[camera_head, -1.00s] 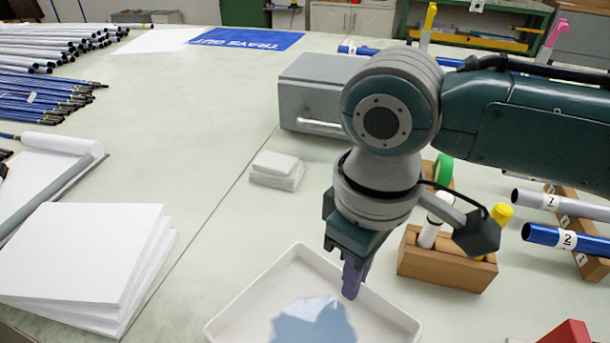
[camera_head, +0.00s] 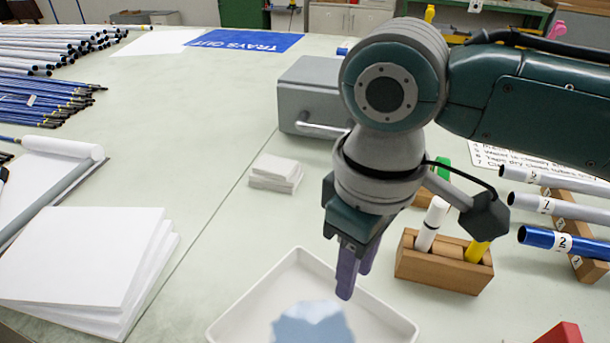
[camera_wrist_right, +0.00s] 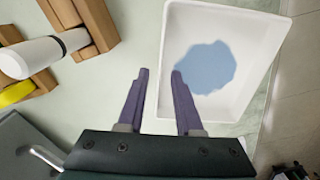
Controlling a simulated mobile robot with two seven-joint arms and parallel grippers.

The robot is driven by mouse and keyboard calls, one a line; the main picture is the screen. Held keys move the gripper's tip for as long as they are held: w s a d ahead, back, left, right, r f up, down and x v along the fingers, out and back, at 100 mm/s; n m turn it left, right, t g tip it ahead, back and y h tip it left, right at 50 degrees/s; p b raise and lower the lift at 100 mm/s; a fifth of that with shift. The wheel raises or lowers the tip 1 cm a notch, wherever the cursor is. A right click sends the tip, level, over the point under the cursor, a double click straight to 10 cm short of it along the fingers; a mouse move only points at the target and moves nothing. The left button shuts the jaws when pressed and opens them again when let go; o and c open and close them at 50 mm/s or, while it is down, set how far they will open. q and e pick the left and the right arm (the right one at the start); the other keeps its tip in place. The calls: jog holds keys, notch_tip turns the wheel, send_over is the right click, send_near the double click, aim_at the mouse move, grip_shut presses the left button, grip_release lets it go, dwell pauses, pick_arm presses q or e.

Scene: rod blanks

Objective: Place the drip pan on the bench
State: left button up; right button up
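The drip pan is a shallow white tray (camera_head: 268,288) with a blue patch (camera_head: 312,322) on its floor. It sits at the front middle of the bench (camera_head: 220,225), its near end cut off by the frame. My right gripper (camera_head: 356,284) is over its far right rim, fingers pointing down. In the right wrist view the purple fingers (camera_wrist_right: 158,73) are apart, near the pan's side wall (camera_wrist_right: 168,50), with nothing clamped between them. The pan seems to rest on the bench. My left gripper is not in view.
A wooden block with markers (camera_head: 440,268) stands just right of the pan. Labelled tubes (camera_head: 560,240) lie on a rack further right. A stack of white sheets (camera_head: 80,260) is at left; a grey box (camera_head: 310,95) stands behind. Bench between sheets and pan is clear.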

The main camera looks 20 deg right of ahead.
notch_tip(320, 180, up, 10)
jog(key=p, duration=0.2)
jog(key=s+a+f+y, duration=0.2)
jog(key=s+a+f, duration=0.1)
jog(key=s+a, duration=0.15)
jog(key=s+d+f+m+t+h, duration=0.1)
jog(key=s+d+m+t, duration=0.2)
jog(key=s+d, duration=0.6)
jog(key=shift+d+f+m+t+h, duration=0.15)
jog(key=shift+d+m+t+h, duration=0.2)
jog(key=shift+d+m, duration=0.4)
jog(key=shift+s, duration=0.1)
